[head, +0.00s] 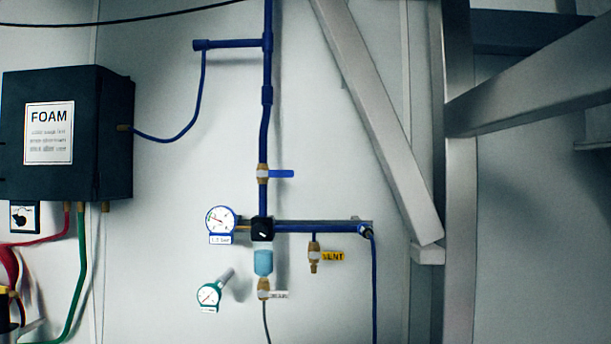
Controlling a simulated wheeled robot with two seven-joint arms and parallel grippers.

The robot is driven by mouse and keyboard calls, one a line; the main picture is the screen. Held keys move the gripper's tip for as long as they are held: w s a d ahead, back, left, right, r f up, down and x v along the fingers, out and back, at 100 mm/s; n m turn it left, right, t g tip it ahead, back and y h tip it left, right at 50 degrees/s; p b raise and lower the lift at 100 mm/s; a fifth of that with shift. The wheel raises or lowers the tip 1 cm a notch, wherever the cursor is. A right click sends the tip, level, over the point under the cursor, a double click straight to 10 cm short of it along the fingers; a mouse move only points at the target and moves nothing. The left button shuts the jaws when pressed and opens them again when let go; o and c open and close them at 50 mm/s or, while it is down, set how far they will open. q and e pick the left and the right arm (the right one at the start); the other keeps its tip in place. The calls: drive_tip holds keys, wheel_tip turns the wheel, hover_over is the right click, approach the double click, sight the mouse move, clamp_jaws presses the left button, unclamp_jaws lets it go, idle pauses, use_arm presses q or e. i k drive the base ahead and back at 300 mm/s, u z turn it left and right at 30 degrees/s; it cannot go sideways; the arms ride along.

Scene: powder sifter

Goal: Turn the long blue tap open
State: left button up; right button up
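The long blue tap (281,174) is a blue lever on a brass valve body (263,173) in the vertical blue pipe (266,125). The lever points right, level and across the pipe. Neither of my grippers shows in the head view.
Below the tap are a pressure gauge (221,221), a black regulator (262,229) and a yellow-tagged vent valve (332,256). A second gauge (209,294) is lower left. A dark FOAM box (115,135) hangs at left. A metal frame (458,180) stands at right.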

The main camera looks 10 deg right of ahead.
sight(271, 173)
drive_tip(key=z, duration=1.1)
drive_tip(key=i, duration=1)
drive_tip(key=u, duration=2.05)
drive_tip(key=i, duration=0.2)
drive_tip(key=u, duration=0.3)
